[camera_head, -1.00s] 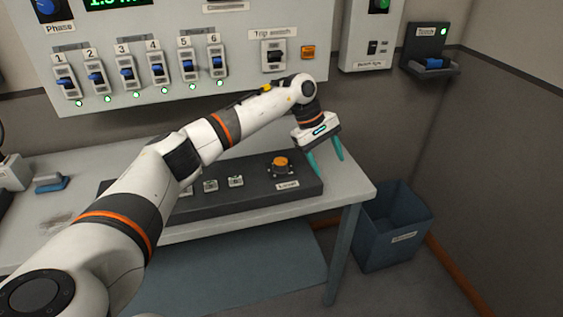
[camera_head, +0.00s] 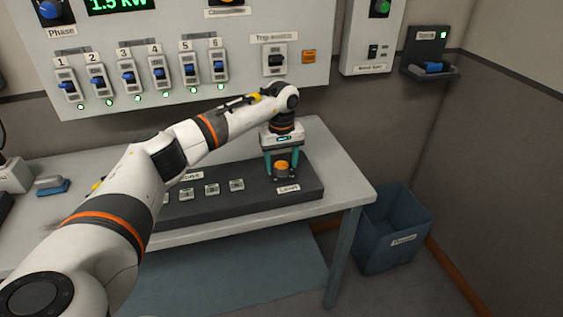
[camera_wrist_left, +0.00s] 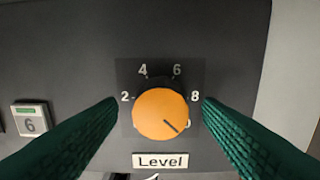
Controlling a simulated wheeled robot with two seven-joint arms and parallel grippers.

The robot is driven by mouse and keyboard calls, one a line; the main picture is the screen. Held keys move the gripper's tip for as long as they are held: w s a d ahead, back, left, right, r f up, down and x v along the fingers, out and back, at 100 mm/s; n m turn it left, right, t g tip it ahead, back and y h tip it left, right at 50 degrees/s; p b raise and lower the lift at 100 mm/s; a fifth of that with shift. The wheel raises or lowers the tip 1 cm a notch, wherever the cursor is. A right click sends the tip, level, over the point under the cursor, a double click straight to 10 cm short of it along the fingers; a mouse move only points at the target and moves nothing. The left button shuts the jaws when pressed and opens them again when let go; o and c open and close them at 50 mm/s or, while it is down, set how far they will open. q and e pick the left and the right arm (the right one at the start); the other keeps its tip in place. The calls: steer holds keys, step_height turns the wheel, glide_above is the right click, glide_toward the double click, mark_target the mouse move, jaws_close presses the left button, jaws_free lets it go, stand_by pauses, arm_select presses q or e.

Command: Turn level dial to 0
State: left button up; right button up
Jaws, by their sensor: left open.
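The orange level dial (camera_head: 282,166) sits on the right end of the dark console on the table. In the left wrist view the dial (camera_wrist_left: 158,108) is round, with a dark pointer line slanting to the lower right, near a partly hidden number ending in 0. The marks 2, 4, 6 and 8 show around it; the lower-left mark is hidden. A "Level" label (camera_wrist_left: 160,161) lies below it. My left gripper (camera_head: 282,171) points down over the dial, open, one green finger on each side. In the wrist view both fingertips (camera_wrist_left: 161,104) appear apart from the dial.
Small numbered buttons (camera_head: 212,189) lie on the console (camera_head: 255,200) left of the dial. A wall panel with several numbered faders (camera_head: 128,77) hangs behind my arm. A blue bin (camera_head: 385,235) stands on the floor right of the table.

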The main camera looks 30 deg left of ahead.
arm_select(q)
steer(key=shift+f, duration=0.5)
steer(key=c, duration=1)
steer(key=shift+n, duration=0.3)
